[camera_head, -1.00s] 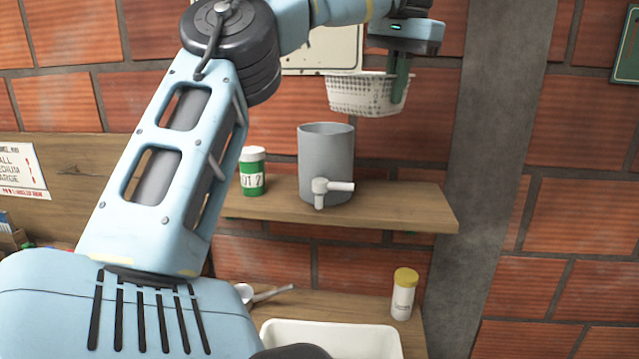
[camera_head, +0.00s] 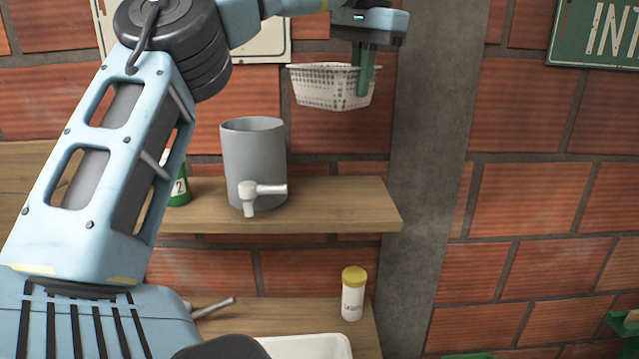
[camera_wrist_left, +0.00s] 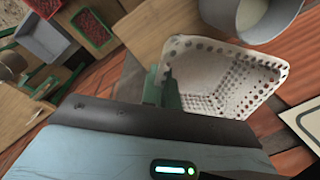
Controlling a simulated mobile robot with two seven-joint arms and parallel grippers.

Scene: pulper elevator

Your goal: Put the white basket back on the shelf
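The white basket (camera_head: 335,92), perforated and open-topped, hangs in the air above the wooden shelf (camera_head: 345,200), apart from it. My left gripper (camera_head: 365,75) holds it from above by the right part of its rim. In the left wrist view, the green fingers (camera_wrist_left: 162,88) are at the basket wall (camera_wrist_left: 225,80), one inside and one outside. The basket looks empty and nearly level. My right gripper is not in view.
A grey pot with a tap (camera_head: 253,160) stands on the shelf, left of the basket. A green cup (camera_head: 179,188) is partly hidden by my left arm. The shelf's right end is clear. A yellow-capped jar (camera_head: 353,295) stands below.

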